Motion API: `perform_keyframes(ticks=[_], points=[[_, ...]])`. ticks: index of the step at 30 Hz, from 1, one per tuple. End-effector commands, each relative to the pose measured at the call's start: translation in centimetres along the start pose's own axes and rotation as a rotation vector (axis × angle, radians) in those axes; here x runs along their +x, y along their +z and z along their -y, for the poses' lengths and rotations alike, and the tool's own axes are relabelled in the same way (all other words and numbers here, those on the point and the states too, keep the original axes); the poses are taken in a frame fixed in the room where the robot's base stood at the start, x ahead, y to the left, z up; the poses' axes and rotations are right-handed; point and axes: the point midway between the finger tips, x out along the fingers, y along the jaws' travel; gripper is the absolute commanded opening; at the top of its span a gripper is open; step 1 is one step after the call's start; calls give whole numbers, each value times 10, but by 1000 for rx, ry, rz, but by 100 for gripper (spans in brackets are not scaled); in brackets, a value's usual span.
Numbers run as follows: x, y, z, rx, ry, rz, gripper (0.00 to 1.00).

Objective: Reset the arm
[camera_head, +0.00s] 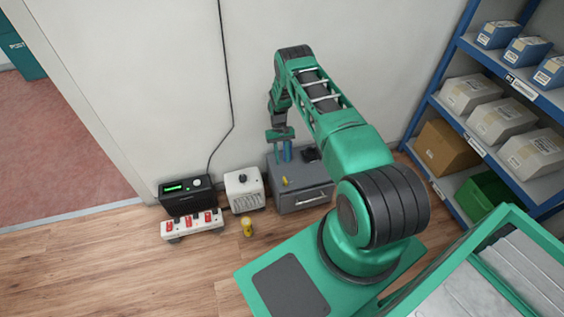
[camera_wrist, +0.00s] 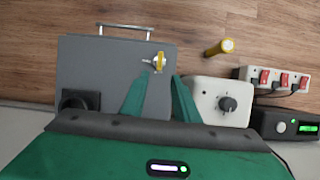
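My arm reaches out over a grey box (camera_head: 303,196) against the wall, with my gripper (camera_head: 282,157) pointing down above the box's top. In the wrist view my gripper (camera_wrist: 160,76) has its two green fingers apart, with nothing seen between them. A small metal piece with a yellow part (camera_wrist: 158,60), like a key, is on the grey box (camera_wrist: 100,65) just beyond the fingertips. The yellow part also shows in the head view (camera_head: 284,182). I cannot tell whether the fingers touch it.
A white box with a dark knob (camera_head: 244,190), a black device with a green display (camera_head: 186,195) and a red-switched power strip (camera_head: 192,225) stand left of the grey box. A yellow cylinder (camera_head: 247,227) is on the floor. Blue shelving (camera_head: 447,120) with parcels stands right.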

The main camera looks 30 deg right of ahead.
Motion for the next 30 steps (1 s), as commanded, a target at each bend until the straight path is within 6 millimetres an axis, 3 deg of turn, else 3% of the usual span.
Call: perform_keyframes(ticks=[11,15,17,23,30], points=[[0,0,0,0,0,0,28],[-13,1,-1,2,3,-7,28],[-29,2,-3,5,7,-14,28],[-112,20,-12,26,28,-50,28],[-210,61,-25,57,49,-94,28]])
